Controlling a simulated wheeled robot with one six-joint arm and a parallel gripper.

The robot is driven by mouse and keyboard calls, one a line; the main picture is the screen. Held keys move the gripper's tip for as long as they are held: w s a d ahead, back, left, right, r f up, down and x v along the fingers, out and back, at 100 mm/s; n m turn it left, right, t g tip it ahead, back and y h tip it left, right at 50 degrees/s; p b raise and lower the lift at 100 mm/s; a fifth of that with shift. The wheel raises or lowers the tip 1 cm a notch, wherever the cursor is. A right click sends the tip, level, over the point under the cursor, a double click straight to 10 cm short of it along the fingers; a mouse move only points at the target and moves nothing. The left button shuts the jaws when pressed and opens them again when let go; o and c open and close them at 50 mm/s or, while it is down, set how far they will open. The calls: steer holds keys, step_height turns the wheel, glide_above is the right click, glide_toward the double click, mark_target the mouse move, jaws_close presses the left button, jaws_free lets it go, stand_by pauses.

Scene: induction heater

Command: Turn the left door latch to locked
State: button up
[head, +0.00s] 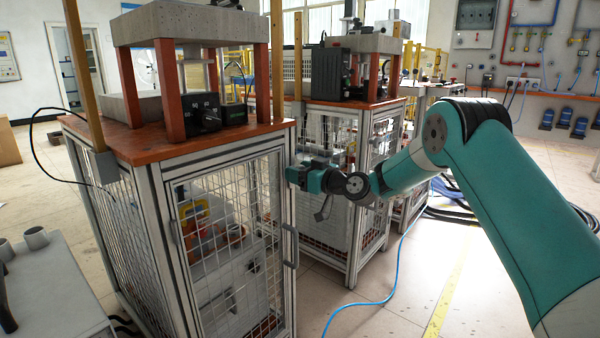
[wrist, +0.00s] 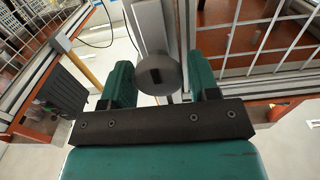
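The latch (wrist: 158,72) is a round grey knob with a short dark slot, mounted on a metal frame post of the cabinet. In the wrist view it sits between the two green fingers of my gripper (wrist: 162,84). The mesh door (head: 235,240) appears closed.
A second mesh cabinet (head: 345,225) stands close behind and to the right of my gripper. A door handle (head: 290,245) sticks out below it. A blue cable (head: 375,302) lies on the floor. Open floor lies in front right; a grey bench (head: 50,290) stands at left.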

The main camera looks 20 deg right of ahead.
steer(key=c, duration=0.5)
steer(key=shift+c, duration=0.2)
steer(key=shift+m, duration=0.3)
steer(key=m+p, duration=0.2)
steer(key=m, duration=0.1)
steer(key=shift+r, duration=0.1)
steer(key=m+p, duration=0.2)
steer(key=m, duration=0.2)
steer(key=shift+d, duration=0.1)
steer(key=m+p, duration=0.4)
steer(key=m, duration=0.2)
steer(key=shift+w, duration=0.1)
steer(key=shift+f+m+p, duration=0.15)
steer(key=shift+m+p, duration=0.35)
steer(key=shift+m, duration=0.55)
steer(key=shift+f+m+p, duration=0.15)
steer(key=shift+m+p, duration=0.3)
steer(key=shift+m, duration=0.6)
steer(key=shift+d, duration=0.1)
